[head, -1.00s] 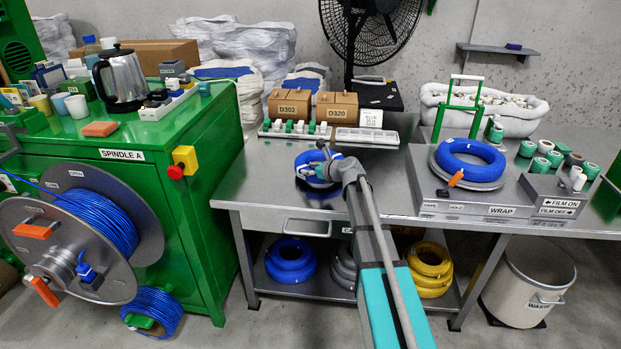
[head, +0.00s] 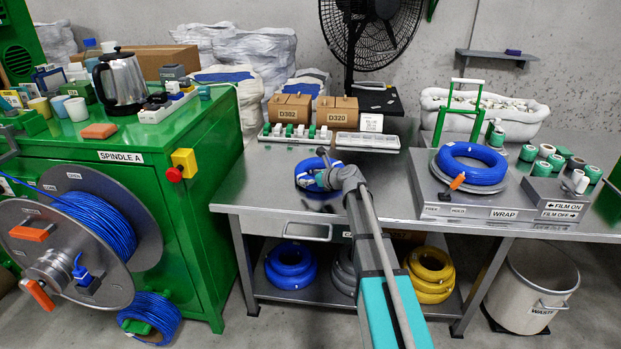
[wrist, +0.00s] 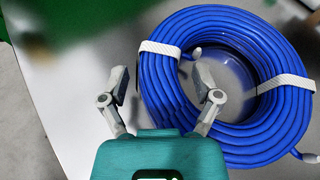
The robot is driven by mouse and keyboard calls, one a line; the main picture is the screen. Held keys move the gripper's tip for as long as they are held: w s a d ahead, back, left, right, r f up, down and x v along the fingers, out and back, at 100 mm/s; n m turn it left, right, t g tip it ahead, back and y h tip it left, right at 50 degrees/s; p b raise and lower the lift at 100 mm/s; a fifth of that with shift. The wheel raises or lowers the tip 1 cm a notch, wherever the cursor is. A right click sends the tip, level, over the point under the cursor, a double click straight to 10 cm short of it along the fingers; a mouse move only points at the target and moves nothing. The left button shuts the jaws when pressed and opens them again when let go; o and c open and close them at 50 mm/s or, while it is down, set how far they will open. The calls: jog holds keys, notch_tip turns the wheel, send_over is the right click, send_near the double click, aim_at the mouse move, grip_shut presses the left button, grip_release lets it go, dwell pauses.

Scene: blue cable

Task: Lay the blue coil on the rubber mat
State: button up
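A blue coil with white ties (head: 303,166) lies on the steel table, partly hidden by my gripper (head: 322,178) in the head view. In the wrist view the coil (wrist: 165,90) fills the middle and right. My gripper (wrist: 160,88) is open there, its fingers wide apart. The left finger shows outside the ring, the right one over its inner edge, so the fingers appear either side of the ring's left part. I cannot tell their height or whether they touch it. I cannot make out a rubber mat for certain.
Another blue coil (head: 470,166) sits on the wrap station (head: 470,201) at right. Boxes (head: 312,110) and parts trays (head: 366,141) stand at the table's back. A green spindle cabinet (head: 190,215) is at left. The table (head: 385,188) is bare between the coil and the wrap station.

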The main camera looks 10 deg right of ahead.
jog(key=shift+r, duration=0.1)
dwell(0.3)
jog(key=shift+s+d+r+p, duration=0.2)
jog(key=shift+s+r+p, duration=0.05)
jog(key=shift+s+p, duration=0.15)
jog(key=p+v, duration=0.4)
jog(key=v, duration=0.7)
jog(key=shift+d+f, duration=0.1)
jog(key=s+a+f+n+g+h, duration=0.2)
jog(key=s+f+n+g, duration=0.1)
jog(key=s+n, duration=0.6)
jog(key=s+a+f+n+g+h, duration=0.2)
jog(key=s+f+n+g+h, duration=0.1)
jog(key=s+n, duration=0.5)
jog(key=s+a+f+n+g+h, duration=0.2)
jog(key=s+f+n+g, duration=0.3)
jog(key=s+n, duration=0.4)
jog(key=shift+s+f+n, duration=0.25)
jog(key=shift+s+n, duration=0.1)
jog(key=shift+n, duration=0.75)
jog(key=shift+a, duration=0.15)
